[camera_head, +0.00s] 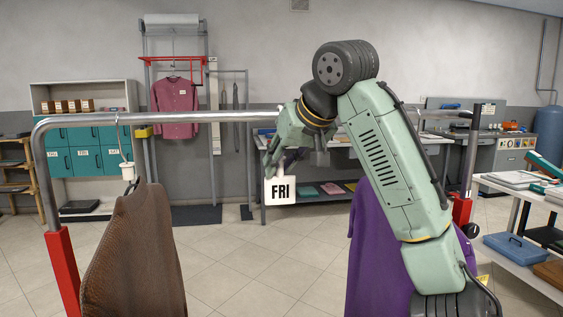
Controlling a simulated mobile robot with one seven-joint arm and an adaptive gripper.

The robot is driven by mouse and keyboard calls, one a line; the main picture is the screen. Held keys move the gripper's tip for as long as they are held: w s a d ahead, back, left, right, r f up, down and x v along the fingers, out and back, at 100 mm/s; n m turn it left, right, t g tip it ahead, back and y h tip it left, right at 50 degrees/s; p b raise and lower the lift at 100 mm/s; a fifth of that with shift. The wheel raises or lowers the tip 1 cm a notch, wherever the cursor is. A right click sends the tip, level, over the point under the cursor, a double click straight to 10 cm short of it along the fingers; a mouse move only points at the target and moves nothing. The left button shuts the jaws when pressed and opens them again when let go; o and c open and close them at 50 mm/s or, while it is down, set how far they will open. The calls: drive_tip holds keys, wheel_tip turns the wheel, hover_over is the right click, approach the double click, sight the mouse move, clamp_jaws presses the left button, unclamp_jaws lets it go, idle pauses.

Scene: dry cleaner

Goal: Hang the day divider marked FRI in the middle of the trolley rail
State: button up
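The white square day divider marked FRI (281,191) is upright just below my gripper (281,163), near the middle of the view. My gripper points down and appears shut on the divider's upper part; its fingertips are small and dark here, and the divider's hook is hidden. The trolley rail (225,117) is a grey metal bar running across the view. The divider's face is below the rail's height in the picture. I cannot tell whether the divider touches the rail. My arm hides the rail's right part.
A brown garment (135,255) hangs at the rail's left end, with a white hanger piece (127,170) above it. A purple garment (362,250) hangs at the right, partly behind my arm. The rail between them looks clear. A side table (520,270) stands at right.

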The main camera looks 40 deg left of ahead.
drive_tip(key=o, duration=0.3)
drive_tip(key=v, duration=1.2)
drive_tip(key=shift+r, duration=0.1)
drive_tip(key=s+d+b, duration=0.2)
drive_tip(key=s+d, duration=0.8)
drive_tip(key=d, duration=0.2)
drive_tip(key=shift+s+b, duration=0.2)
drive_tip(key=shift+b, duration=0.15)
idle(0.3)
